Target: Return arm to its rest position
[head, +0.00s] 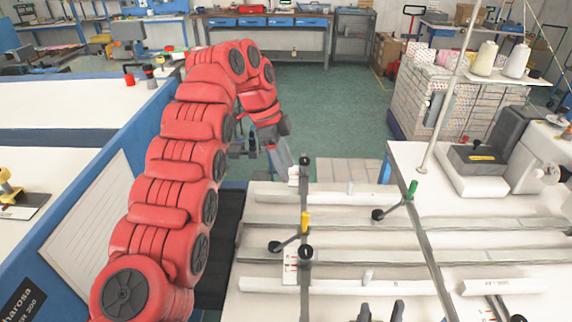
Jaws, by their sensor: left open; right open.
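My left arm (186,163), red with dark round joint covers, rises from the bottom left and bends over at the top. Its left gripper (258,147) hangs beyond the far left corner of the white sewing table (330,203), over the green floor. It looks open and empty, though its fingers are small and partly overlapped. My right gripper (381,312) shows only as two dark fingertips at the bottom edge, over the near part of the table. They are apart with nothing visible between them.
A sewing machine (545,155) with thread cones (484,58) stands at right. Green floor (330,110) is open behind.

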